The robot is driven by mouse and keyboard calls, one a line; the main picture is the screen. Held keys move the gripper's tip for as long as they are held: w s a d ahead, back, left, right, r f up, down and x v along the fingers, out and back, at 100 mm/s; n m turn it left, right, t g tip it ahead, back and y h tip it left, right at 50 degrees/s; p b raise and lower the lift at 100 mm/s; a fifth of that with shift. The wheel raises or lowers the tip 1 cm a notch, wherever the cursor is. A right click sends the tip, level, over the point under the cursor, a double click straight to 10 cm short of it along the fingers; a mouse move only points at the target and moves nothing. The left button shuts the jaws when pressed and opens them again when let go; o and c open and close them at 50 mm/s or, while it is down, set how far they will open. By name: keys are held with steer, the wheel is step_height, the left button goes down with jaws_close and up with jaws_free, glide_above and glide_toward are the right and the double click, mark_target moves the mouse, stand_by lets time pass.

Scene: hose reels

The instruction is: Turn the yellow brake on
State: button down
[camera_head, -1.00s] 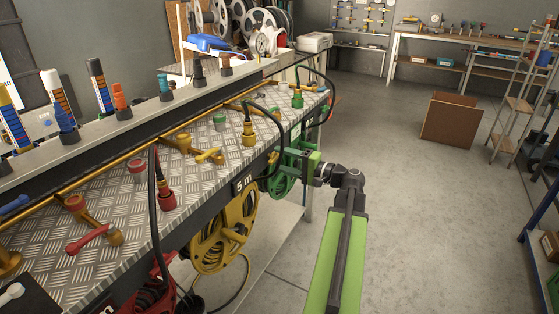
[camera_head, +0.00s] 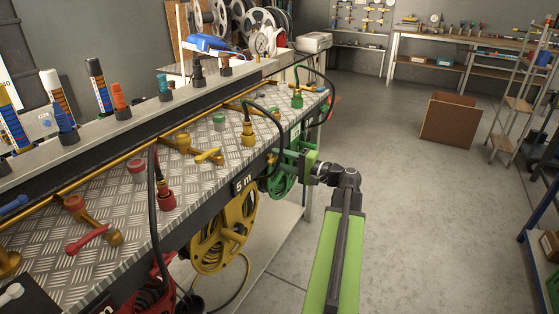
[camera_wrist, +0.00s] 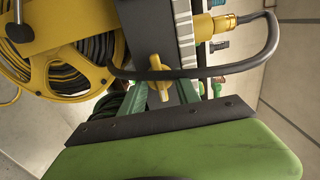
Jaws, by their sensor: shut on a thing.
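In the head view the brake (camera_head: 271,161) shows just left of my gripper (camera_head: 291,161), partly covered by a black hose. The yellow reel (camera_head: 226,236) hangs under the bench, left of it. My gripper also shows in the wrist view (camera_wrist: 160,92), its green body filling the bottom. Its jaws are shut at the brake lever; the exact contact is partly hidden.
A green reel (camera_head: 283,182) hangs close behind my gripper. Black hoses loop over the bench edge near the brake. A yellow tap handle (camera_head: 208,156) and a yellow hose fitting (camera_head: 248,134) stand on the metal bench top (camera_head: 120,190).

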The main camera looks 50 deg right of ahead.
steer(key=c, duration=0.9)
jaws_free()
steer(key=v, duration=1.7)
steer(key=shift+s, duration=0.25)
steer(key=shift+f, duration=0.1)
